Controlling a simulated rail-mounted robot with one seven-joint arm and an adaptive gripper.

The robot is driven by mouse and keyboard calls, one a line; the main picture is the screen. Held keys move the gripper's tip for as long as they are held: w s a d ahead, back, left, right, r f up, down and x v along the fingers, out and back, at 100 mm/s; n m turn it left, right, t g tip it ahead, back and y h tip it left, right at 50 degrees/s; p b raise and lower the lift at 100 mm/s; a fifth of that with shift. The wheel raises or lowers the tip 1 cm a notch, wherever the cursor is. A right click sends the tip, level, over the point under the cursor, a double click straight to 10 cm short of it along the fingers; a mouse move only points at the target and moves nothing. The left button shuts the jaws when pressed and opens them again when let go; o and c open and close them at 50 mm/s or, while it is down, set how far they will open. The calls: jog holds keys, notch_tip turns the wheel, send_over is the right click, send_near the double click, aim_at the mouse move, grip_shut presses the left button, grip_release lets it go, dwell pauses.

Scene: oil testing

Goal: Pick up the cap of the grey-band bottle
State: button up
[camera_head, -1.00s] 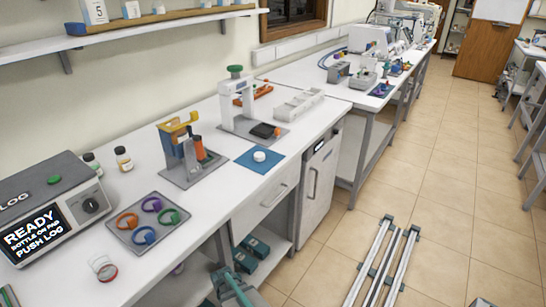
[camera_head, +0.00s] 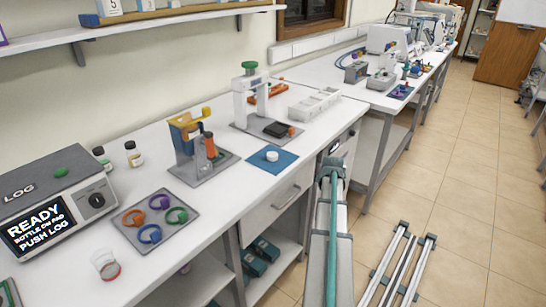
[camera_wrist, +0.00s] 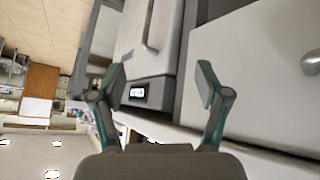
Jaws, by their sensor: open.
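A round white cap (camera_head: 271,156) lies on a blue mat (camera_head: 282,162) on the bench in the head view. Two small bottles stand behind the LOG box, one with an amber lower part (camera_head: 133,155), the other partly hidden (camera_head: 102,160). I cannot make out a grey band on either, nor tell which bottle the white cap belongs to. In the wrist view my gripper (camera_wrist: 160,84) is open and empty, its fingers wide apart. It faces the bench's cabinet and drawer fronts. No cap or bottle shows there.
A clamp stand (camera_head: 194,150), a press-like stand (camera_head: 253,95) and a grey tray of coloured rings (camera_head: 160,241) surround the mat. A LOG box (camera_head: 60,205) and a clear cup with a red rim (camera_head: 106,265) are left. Rails (camera_head: 405,265) lie on the floor.

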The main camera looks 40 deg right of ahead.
aim_at(273, 154)
notch_tip(273, 154, up, 9)
jog(key=w+d+n+p, duration=0.1)
jog(key=d+n, duration=0.1)
jog(key=d, duration=0.1)
jog(key=w+a+r+n+y+p, duration=0.1)
jog(key=w+a+r, duration=0.1)
jog(key=a, duration=0.1)
jog(key=w+a+r+n+y+p, duration=0.1)
jog(key=w+a+r+n+y, duration=0.1)
jog(key=a+r, duration=0.1)
jog(key=w+a+r+n+y+p, duration=0.1)
jog(key=w+a+r+n+y, duration=0.1)
jog(key=w+a, duration=0.1)
jog(key=shift+a+r, duration=0.35)
jog(key=shift+a, duration=0.25)
jog(key=w+a+r+n+g+y+p, duration=0.1)
jog(key=w+a+r+n+y+p, duration=0.15)
jog(key=a+r+n, duration=0.4)
jog(key=shift+m+y, duration=0.25)
jog(key=shift+m, duration=0.5)
jog(key=f, duration=0.2)
jog(key=w+a+f, duration=0.2)
jog(key=f, duration=0.1)
jog(key=shift+a+f, duration=0.25)
jog(key=shift+f, duration=0.1)
jog(key=shift+p+x, duration=1.3)
jog(key=shift+x, duration=1.5)
jog(key=shift+w+r, duration=0.1)
jog(key=shift+w, duration=0.05)
jog(key=c, duration=0.8)
